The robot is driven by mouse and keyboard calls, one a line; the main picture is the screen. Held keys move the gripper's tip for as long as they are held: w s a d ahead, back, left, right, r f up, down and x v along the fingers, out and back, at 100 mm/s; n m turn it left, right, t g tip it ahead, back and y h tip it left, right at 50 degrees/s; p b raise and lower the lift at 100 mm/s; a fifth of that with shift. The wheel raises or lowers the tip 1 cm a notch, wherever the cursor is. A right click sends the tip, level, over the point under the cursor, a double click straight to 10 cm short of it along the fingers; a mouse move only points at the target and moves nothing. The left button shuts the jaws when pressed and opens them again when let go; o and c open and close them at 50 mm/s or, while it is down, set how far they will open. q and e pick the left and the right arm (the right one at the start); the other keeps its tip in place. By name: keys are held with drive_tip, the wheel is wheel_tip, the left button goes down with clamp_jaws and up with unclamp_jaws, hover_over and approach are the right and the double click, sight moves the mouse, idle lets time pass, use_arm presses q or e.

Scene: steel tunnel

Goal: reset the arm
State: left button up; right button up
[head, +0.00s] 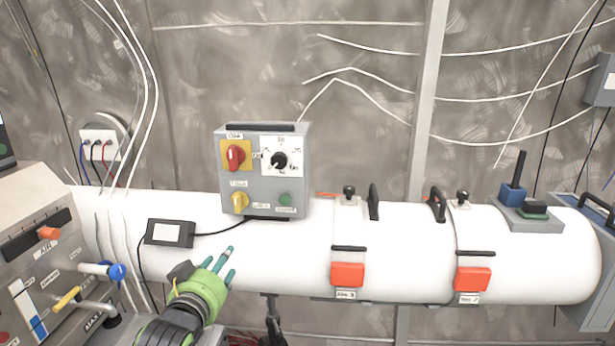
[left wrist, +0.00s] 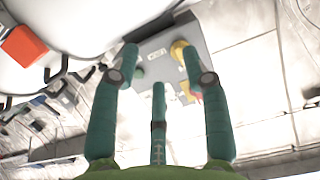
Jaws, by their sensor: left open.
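My left gripper (head: 219,262), green with dark teal fingers, is in the lower left middle of the head view, in front of the white cylinder (head: 420,245). Its fingers are spread, open and empty. In the left wrist view the three fingers (left wrist: 158,80) point toward the grey control box (left wrist: 175,45), apart from each other with nothing between them. The grey control box (head: 248,180) stands on the cylinder, above and right of the gripper in the head view. It has a red knob (head: 234,156), a black dial (head: 279,161), a yellow knob (head: 239,201) and a green button (head: 285,199). My right gripper is not in view.
A small screen device (head: 170,233) lies on the cylinder left of the gripper, cabled to the box. Two red-orange latches (head: 347,275) (head: 472,279) sit on the cylinder's front. A grey panel (head: 45,262) with a blue knob and levers stands at far left. Cables hang on the wall.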

use_arm(q)
drive_tip(key=s+f+g, duration=0.6)
drive_tip(key=s+f, duration=0.6)
drive_tip(key=f, duration=0.4)
drive_tip(key=s+d+f+m+g, duration=0.1)
drive_tip(key=s+f+g, duration=0.2)
drive_tip(key=s+f, duration=0.55)
drive_tip(key=s+f+m+g, duration=0.1)
drive_tip(key=s+f+g, duration=0.25)
drive_tip(key=s, duration=0.95)
drive_tip(key=s+f+g, duration=0.2)
drive_tip(key=s+f, duration=0.1)
drive_tip(key=f, duration=2)
drive_tip(key=s+a+f, duration=0.2)
drive_tip(key=s+f, duration=1.1)
drive_tip(key=s, duration=0.2)
drive_tip(key=shift+s+a+f+g+y, duration=0.2)
drive_tip(key=shift+a+g+y, duration=0.1)
drive_tip(key=shift+g, duration=0.15)
